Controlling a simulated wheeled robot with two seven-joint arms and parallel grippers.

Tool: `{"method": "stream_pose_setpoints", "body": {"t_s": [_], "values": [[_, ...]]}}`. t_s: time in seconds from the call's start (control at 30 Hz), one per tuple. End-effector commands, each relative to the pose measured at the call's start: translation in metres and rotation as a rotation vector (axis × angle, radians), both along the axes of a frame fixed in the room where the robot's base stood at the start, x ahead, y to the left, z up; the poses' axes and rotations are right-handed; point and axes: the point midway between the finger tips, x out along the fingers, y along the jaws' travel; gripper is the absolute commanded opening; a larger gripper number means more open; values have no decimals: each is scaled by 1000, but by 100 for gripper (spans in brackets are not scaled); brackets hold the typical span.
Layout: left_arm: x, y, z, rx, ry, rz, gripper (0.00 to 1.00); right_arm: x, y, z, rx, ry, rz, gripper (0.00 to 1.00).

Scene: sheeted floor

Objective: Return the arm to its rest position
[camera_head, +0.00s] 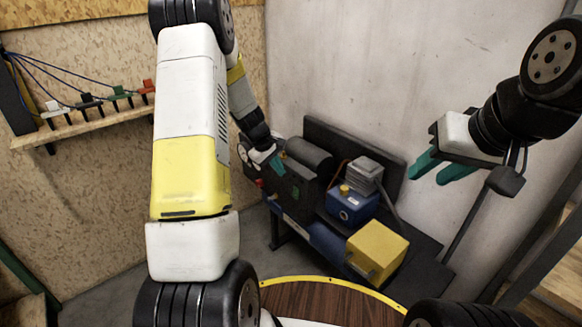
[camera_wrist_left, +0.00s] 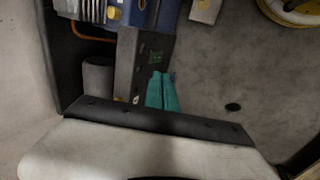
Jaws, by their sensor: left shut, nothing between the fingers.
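My left arm rises large through the middle of the head view and bends back down. Its left gripper (camera_head: 277,160) is small there, in front of the dark machine (camera_head: 302,190) by the back wall. In the left wrist view its teal fingers (camera_wrist_left: 161,92) are together with nothing between them. My right gripper (camera_head: 438,172) is at the upper right of the head view. Its two teal fingers are apart, with nothing between them, and point left in front of the pale wall.
A blue motor unit (camera_head: 352,203) and a yellow box (camera_head: 377,250) sit on the machine. A wooden shelf (camera_head: 95,124) with several coloured clamps is on the left wall. A yellow-rimmed round wooden top (camera_head: 325,298) is at the bottom. Grey floor (camera_head: 105,300) is clear at lower left.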

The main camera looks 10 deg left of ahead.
Motion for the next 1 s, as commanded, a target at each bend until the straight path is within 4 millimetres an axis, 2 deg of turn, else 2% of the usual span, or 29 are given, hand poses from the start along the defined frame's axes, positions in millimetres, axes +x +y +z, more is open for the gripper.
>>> {"method": "stream_pose_setpoints", "body": {"t_s": [0.1,0.43,0.53,0.67,0.77,0.9,1.0], "values": [[-1,1,6,0,0,1,0,0,0,0,0,0,0,36],[-1,1,7,1,-1,0,0,0,0,0,0,0,0,36],[-4,-2,22,5,-15,-21,0,0,0,0,0,0,0,36],[-21,-15,70,24,-62,-102,0,0,0,0,0,0,0,36],[-48,-29,119,52,-110,-196,0,0,0,0,0,0,0,36],[-96,-47,178,105,-177,-336,0,0,0,0,0,0,0,36],[-135,-56,212,152,-222,-431,0,0,0,0,0,0,0,36]]}}
